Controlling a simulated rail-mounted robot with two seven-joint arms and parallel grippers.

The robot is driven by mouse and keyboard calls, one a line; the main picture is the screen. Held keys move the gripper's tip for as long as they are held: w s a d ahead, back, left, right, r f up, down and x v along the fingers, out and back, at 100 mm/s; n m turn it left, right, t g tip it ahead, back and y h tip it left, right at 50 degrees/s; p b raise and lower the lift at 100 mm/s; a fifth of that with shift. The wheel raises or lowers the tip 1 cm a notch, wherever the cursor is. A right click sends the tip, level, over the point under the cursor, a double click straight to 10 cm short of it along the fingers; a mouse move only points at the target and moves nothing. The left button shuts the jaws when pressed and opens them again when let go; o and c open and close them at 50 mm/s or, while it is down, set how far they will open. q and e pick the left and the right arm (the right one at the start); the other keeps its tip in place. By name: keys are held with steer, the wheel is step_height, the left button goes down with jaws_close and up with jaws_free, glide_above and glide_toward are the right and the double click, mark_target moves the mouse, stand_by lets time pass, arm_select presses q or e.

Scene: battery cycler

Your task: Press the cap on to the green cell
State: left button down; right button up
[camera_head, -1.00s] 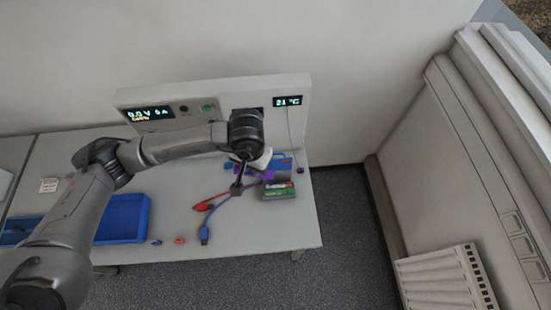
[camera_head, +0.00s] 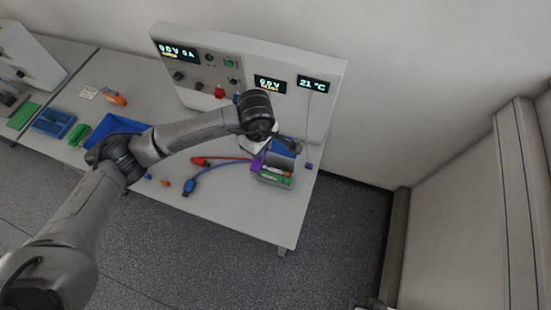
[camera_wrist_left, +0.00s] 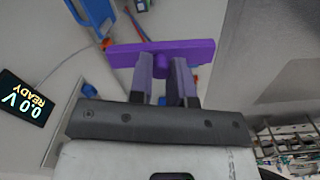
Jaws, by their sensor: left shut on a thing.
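My left gripper (camera_wrist_left: 163,78) is shut on the stem of a purple bar-shaped piece (camera_wrist_left: 190,51), which lies crosswise beyond the fingertips in the left wrist view. In the head view this purple piece (camera_head: 257,164) shows below my left wrist, close to the left side of a grey holder (camera_head: 272,183) at the table's right end. The green cell (camera_head: 272,174) lies in the holder. My fingers are mostly hidden there, and I cannot tell whether the purple piece touches the cell. My right gripper is not in view.
A cycler panel (camera_head: 330,106) stands behind the holder. A small purple block (camera_head: 309,166) is to the right. A blue tray (camera_head: 103,130) sits farther left. The table's front edge is near.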

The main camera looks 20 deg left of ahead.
arm_select(q)
steer(key=shift+w+d+f+n+b, duration=0.4)
steer(key=shift+w+f+n+b, duration=0.35)
steer(key=shift+f+n+b, duration=1.6)
steer(key=shift+w+d+f+n+b, duration=0.65)
steer(key=shift+f+n+b, duration=0.8)
steer(key=shift+f+n, duration=1.8)
steer(key=shift+w+d+f+n+b, duration=0.2)
steer(key=shift+w+f+n+b, duration=0.7)
steer(key=shift+f+n+b, duration=1.9)
steer(key=shift+f+n, duration=0.2)
steer(key=shift+n, duration=0.7)
steer(key=shift+f, duration=0.1)
steer(key=shift+f, duration=0.15)
steer(key=shift+f, duration=0.1)
